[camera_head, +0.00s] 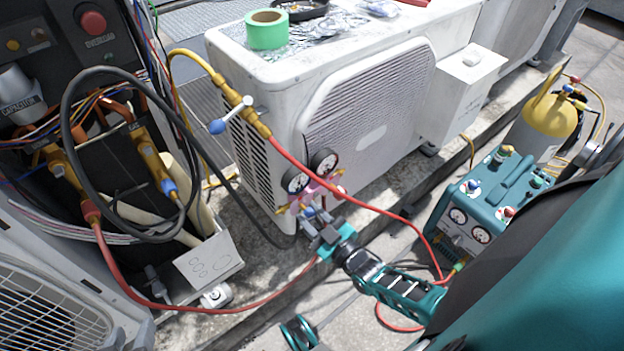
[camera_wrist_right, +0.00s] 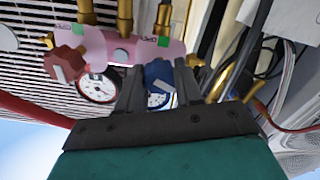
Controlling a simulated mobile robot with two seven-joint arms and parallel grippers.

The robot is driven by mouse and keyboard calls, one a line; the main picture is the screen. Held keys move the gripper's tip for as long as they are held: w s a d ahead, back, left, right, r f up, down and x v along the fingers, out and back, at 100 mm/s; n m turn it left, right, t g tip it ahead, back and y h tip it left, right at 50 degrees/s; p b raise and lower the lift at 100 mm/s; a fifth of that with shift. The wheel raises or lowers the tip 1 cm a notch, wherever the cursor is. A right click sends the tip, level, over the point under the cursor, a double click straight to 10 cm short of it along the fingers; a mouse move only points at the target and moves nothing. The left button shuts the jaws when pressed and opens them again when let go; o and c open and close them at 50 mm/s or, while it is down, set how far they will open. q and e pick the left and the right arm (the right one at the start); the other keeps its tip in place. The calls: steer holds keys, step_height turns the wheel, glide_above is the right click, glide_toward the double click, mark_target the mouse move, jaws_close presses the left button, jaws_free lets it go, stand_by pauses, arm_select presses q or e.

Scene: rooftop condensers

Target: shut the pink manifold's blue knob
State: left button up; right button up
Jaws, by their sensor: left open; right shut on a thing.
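The pink manifold (camera_head: 318,190) sits at the near corner of the white condenser, with two round gauges above it. In the right wrist view, the manifold (camera_wrist_right: 193,48) lies across the top, with a red knob (camera_wrist_right: 68,62) at left. My right gripper (camera_head: 313,227) reaches it from the lower right. In the right wrist view, my right gripper (camera_wrist_right: 160,72) is shut on the blue knob (camera_wrist_right: 157,75), one finger on each side. In the head view, the fingers partly hide the knob.
The white condenser (camera_head: 370,110) carries green tape (camera_head: 266,30) on top. Red hoses (camera_head: 340,196) run past the manifold, and a black hose loops at left. A teal recovery machine (camera_head: 490,205) and a yellow-topped cylinder (camera_head: 549,115) stand at right. An open electrical unit stands at left.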

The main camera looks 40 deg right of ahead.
mark_target(312, 213)
steer(key=m, duration=0.6)
steer(key=shift+d+m, duration=0.1)
steer(key=shift+m, duration=0.2)
steer(key=m+b, duration=0.1)
steer(key=m, duration=0.5)
steer(key=shift+w, duration=0.1)
stand_by(0.3)
steer(key=o, duration=1)
steer(key=shift+o, duration=0.2)
steer(key=shift+r, duration=0.1)
steer(key=shift+r, duration=0.3)
step_height(312, 213, up, 19)
steer(key=p, duration=1)
